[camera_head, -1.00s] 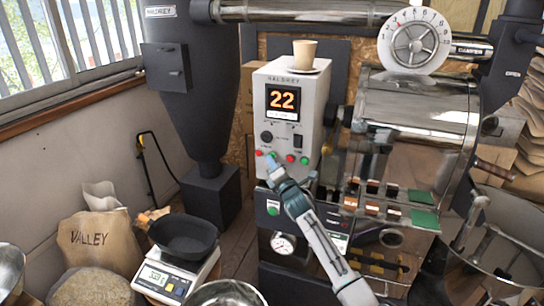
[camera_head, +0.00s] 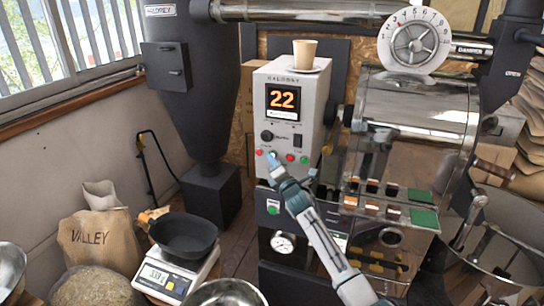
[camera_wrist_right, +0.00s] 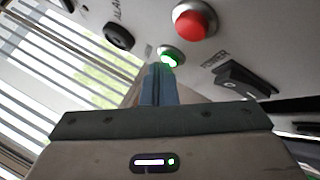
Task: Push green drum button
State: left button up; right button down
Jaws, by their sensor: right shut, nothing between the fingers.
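The white control box (camera_head: 291,120) has a row of red and green buttons low on its front face. My right gripper (camera_head: 274,163) is shut and empty, its tip at the left green button (camera_head: 273,154). In the right wrist view, the closed bluish fingers (camera_wrist_right: 158,84) point at a lit green button (camera_wrist_right: 170,58), with their tip just at its lower edge. I cannot tell whether they touch it. A red button (camera_wrist_right: 195,20) sits beside it. Another green button (camera_head: 304,160) is further right on the box. My left gripper is not in view.
A black rocker switch (camera_wrist_right: 243,80) and a black knob (camera_wrist_right: 118,37) lie close to the fingers. A paper cup (camera_head: 304,54) stands on top of the box. The steel roaster drum (camera_head: 415,105) is close on the right. A scale (camera_head: 170,277) with a black pan stands lower left.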

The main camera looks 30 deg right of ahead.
dwell(0.5)
jog(key=shift+s+a, duration=0.5)
jog(key=shift+a, duration=0.05)
jog(key=s+a, duration=0.1)
jog(key=a, duration=0.1)
jog(key=s+a, duration=0.1)
jog(key=s, duration=0.1)
jog(key=shift+s+a+b, duration=0.2)
jog(key=shift+a+b, duration=0.15)
jog(key=shift+b, duration=0.05)
dwell(0.6)
